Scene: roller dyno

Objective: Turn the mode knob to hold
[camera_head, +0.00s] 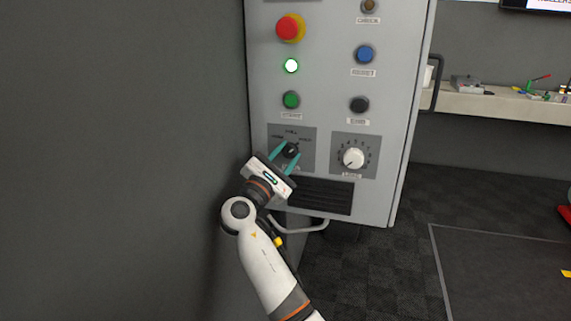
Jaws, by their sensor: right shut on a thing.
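The mode knob (291,151) is a small black knob on a dark grey plate at the lower left of the light grey control cabinet (326,80). Small labels curve around it, too small to read surely. My right gripper (287,153) reaches up from below, its two teal fingers on either side of the knob and shut on it. The gripper's body covers the lower part of the plate. Which label the knob points to cannot be told. My left gripper is not in view.
A white dial (353,158) sits right of the mode knob. Above are a red emergency button (288,28), a lit white lamp (291,66), and green (291,100), blue (365,54) and black (359,105) buttons. A wall stands close left. A bench (500,104) is at right.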

